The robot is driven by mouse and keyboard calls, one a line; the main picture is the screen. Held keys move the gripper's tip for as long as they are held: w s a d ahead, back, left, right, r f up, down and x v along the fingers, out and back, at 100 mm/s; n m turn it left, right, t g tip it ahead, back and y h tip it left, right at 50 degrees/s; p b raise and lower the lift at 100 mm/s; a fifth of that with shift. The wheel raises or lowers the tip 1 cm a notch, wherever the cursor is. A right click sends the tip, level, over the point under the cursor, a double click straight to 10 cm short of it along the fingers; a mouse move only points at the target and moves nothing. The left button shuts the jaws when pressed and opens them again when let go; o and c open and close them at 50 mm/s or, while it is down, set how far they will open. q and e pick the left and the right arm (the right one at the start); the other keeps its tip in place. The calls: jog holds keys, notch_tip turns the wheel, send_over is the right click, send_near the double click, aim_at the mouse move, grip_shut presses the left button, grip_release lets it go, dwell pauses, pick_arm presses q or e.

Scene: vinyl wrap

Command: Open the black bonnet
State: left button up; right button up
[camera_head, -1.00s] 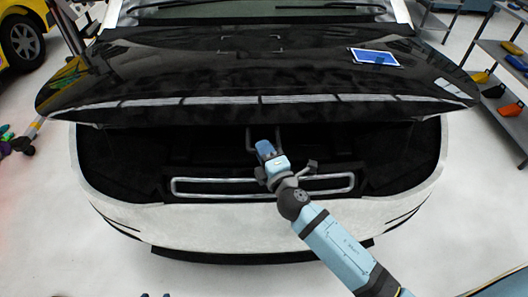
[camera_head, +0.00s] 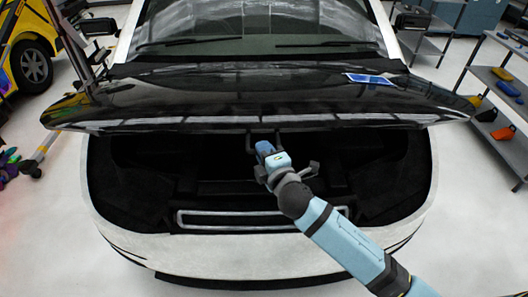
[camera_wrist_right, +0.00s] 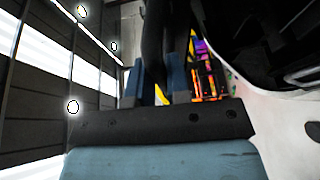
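The black bonnet (camera_head: 270,97) of a white car is partly raised, its front edge well above the dark engine bay (camera_head: 150,180). A thin U-shaped handle (camera_head: 281,141) seems to hang below the middle of that edge. My right gripper (camera_head: 264,147) is at this handle, under the bonnet's edge. In the right wrist view its blue fingers (camera_wrist_right: 158,82) stand on both sides of a dark bar and look shut on it; the contact itself is partly hidden. My left gripper is not in view.
A blue-screened tablet (camera_head: 370,79) lies on the bonnet's right part. Shelves (camera_head: 495,75) with coloured items stand at the right. A yellow vehicle (camera_head: 28,45) and a stand (camera_head: 50,145) are at the left. The floor in front of the car is clear.

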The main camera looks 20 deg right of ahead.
jog(key=o, duration=0.3)
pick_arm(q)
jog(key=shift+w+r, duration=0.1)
pick_arm(e)
jog(key=shift+o, duration=0.3)
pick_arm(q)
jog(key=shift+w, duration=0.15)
